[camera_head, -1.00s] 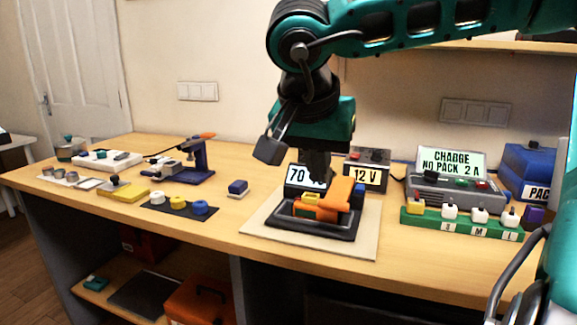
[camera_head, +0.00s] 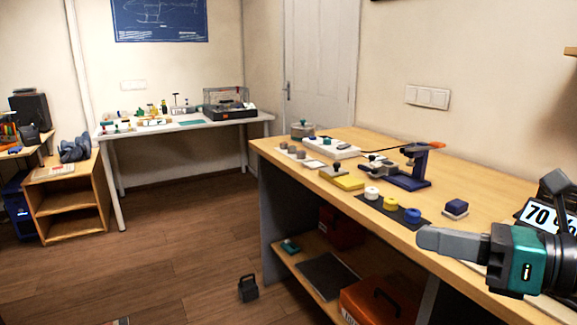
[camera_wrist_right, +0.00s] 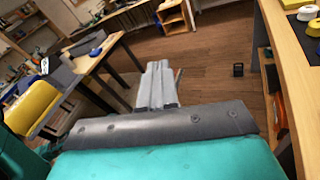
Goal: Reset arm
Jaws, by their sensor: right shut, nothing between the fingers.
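My right gripper (camera_head: 428,240) is at the right of the head view, in front of the workbench's front edge, with its grey fingers pointing left. In the right wrist view its fingers (camera_wrist_right: 158,82) lie together, shut and empty, with the wooden floor beyond them. My left gripper is not in view.
The wooden workbench (camera_head: 300,187) holds a blue stand (camera_head: 410,178), a yellow block (camera_head: 342,179), a dark mat (camera_head: 376,211) with several spools, and a blue-white block (camera_head: 455,208). An orange case (camera_head: 378,303) sits below. A white table (camera_head: 225,118) stands behind; the floor (camera_head: 185,245) between is mostly clear.

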